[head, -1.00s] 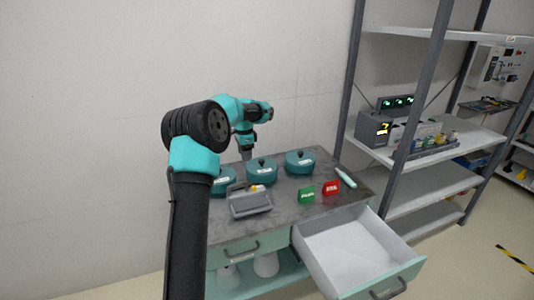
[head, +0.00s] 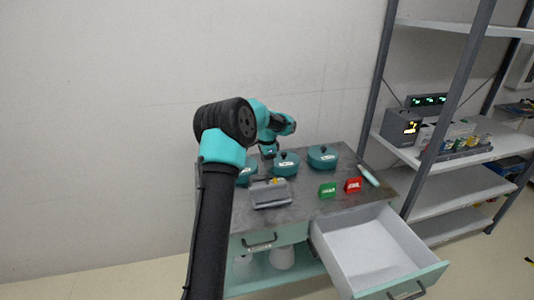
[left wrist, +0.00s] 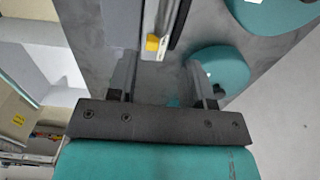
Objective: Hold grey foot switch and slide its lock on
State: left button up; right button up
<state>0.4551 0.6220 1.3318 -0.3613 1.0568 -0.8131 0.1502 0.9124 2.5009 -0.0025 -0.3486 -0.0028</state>
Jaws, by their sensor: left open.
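The grey foot switch (head: 270,194) lies on the dark cart top, at its front left, with a small yellow part (head: 276,181) at its back edge. In the left wrist view the grey foot switch (left wrist: 122,22) is at the top, partly cut off, and its yellow part (left wrist: 152,43) with a white label is just beyond my fingers. My left gripper (left wrist: 162,80) is open and empty, pointing down over the cart top behind the switch. In the head view its fingertips are hard to make out. My right gripper is in neither view.
Several teal lidded pots (head: 286,163) stand behind the switch, close to my left gripper. A green sign (head: 327,190), a red sign (head: 353,185) and a teal-handled tool (head: 368,175) are to the right. An open drawer (head: 368,250) juts out at the front; a shelf rack stands at the right.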

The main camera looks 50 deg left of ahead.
aim_at(267, 184)
pick_arm(q)
notch_tip(267, 184, down, 10)
jog(key=shift+r, duration=0.15)
dwell(0.3)
grip_shut()
dwell(0.4)
dwell(1.1)
